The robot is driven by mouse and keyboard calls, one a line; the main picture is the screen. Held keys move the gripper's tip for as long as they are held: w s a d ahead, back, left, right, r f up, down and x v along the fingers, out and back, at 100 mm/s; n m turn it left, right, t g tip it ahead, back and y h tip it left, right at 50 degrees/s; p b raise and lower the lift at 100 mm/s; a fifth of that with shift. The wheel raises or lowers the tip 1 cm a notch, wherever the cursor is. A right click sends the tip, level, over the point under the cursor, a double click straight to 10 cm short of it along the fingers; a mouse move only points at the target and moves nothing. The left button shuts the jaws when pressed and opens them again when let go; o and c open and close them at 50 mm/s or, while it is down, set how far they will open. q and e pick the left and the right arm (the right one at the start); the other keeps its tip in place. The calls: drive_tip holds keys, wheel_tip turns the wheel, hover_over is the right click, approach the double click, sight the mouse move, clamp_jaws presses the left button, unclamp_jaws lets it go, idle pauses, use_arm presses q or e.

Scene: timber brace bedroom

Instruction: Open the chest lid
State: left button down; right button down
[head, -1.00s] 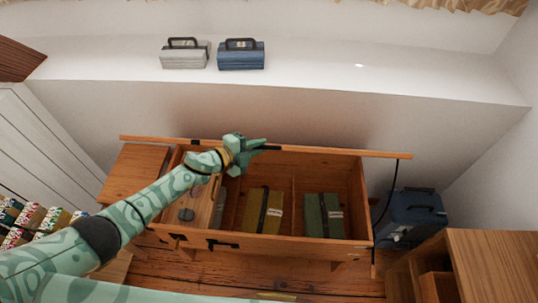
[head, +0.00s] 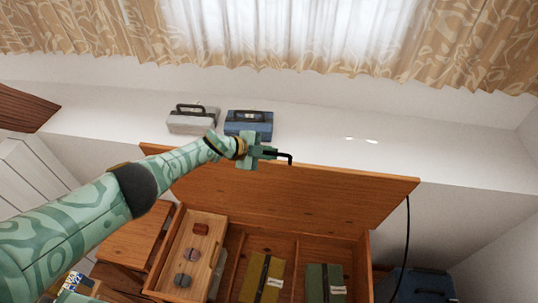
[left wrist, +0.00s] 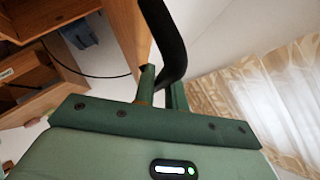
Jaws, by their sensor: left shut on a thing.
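The wooden chest (head: 362,250) stands below the window with its inside in view. Its lid (head: 300,195) is raised at the back, its broad inner face showing. My left gripper (head: 268,152) is at the lid's top edge, shut on the black lid handle (head: 289,157). In the left wrist view the dark handle (left wrist: 166,35) passes between the fingers of the gripper (left wrist: 162,88). My right gripper is not in view.
Inside the chest are a wooden tray (head: 207,228), a yellow-green box (head: 252,278) and a green box (head: 315,283). A grey toolbox (head: 190,124) and a blue toolbox (head: 250,124) stand on the white ledge behind the lid. A blue case (head: 425,287) is at the right.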

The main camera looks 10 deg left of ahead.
use_arm(q)
drive_tip(key=shift+s+f, duration=0.15)
drive_tip(key=c, duration=1.5)
unclamp_jaws()
drive_tip(key=shift+d, duration=0.1)
drive_tip(key=shift+o, duration=0.2)
drive_tip(key=shift+w, duration=0.2)
drive_tip(key=p+v, duration=0.8)
drive_tip(key=v, duration=0.8)
